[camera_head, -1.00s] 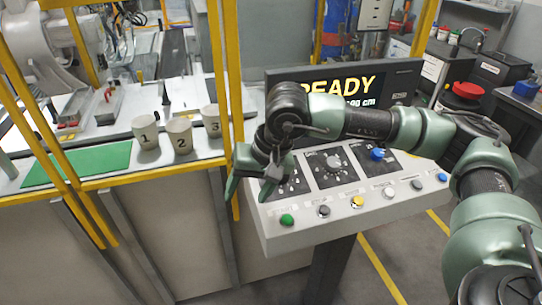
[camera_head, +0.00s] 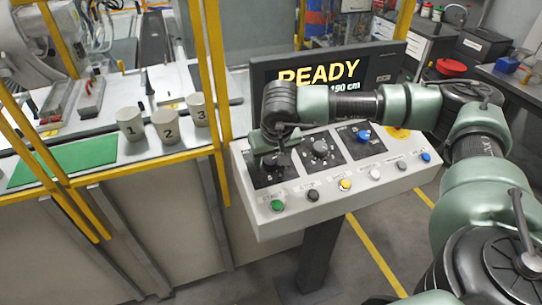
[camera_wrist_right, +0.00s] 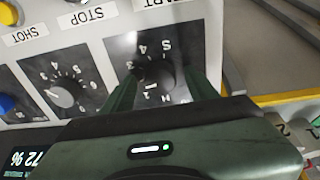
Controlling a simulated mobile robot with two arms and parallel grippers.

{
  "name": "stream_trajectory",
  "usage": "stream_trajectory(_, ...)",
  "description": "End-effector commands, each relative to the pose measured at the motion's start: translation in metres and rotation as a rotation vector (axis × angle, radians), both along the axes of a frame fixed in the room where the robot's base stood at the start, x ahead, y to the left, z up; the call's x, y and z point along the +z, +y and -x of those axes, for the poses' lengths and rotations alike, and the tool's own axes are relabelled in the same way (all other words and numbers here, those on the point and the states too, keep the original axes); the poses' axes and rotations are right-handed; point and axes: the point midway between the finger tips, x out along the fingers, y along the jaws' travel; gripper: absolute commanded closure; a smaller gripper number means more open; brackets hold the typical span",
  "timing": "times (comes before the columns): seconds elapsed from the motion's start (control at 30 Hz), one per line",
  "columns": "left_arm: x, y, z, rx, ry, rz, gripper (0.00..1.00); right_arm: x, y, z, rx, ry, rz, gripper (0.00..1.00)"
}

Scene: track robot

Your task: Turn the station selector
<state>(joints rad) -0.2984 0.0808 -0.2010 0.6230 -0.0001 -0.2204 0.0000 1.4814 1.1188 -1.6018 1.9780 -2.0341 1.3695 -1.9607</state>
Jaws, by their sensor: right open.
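The left dial (camera_head: 277,171), dark with white markings, is on the sloped face of the grey control console (camera_head: 330,206); my gripper partly covers it in the head view. In the right wrist view the dial's black knob (camera_wrist_right: 157,76) lies between the fingers, with numbers and an H around it. My right gripper (camera_head: 272,163) is open at this dial, with one green finger on either side of the knob (camera_wrist_right: 163,92). I cannot tell whether the fingers touch it. A second dial (camera_head: 320,150) sits to its right. My left gripper is not in view.
A screen (camera_head: 330,75) reading READY stands behind the console. Several coloured buttons, such as a green one (camera_head: 277,205), line the front edge. A blue knob (camera_head: 363,136) sits at right. Numbered cups (camera_head: 165,125) and yellow posts (camera_head: 213,80) are to the left.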

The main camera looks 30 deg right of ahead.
Motion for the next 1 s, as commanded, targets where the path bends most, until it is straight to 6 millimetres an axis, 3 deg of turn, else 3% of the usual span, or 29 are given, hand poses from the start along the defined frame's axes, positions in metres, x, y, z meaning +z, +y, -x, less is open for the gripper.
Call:
stream_trajectory(0.13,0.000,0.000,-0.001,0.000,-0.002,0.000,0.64,0.000,0.000,0.000,0.000,0.000,0.000,0.41)
stream_trajectory(0.37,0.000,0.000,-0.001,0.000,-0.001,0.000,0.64,0.000,0.000,0.000,-0.001,0.001,-0.001,1.00)
stream_trajectory(0.67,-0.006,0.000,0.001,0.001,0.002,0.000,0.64,-0.002,0.000,0.000,-0.032,-0.001,-0.009,1.00)
stream_trajectory(1.0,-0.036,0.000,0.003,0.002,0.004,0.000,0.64,-0.005,0.001,-0.001,-0.234,-0.016,-0.063,1.00)
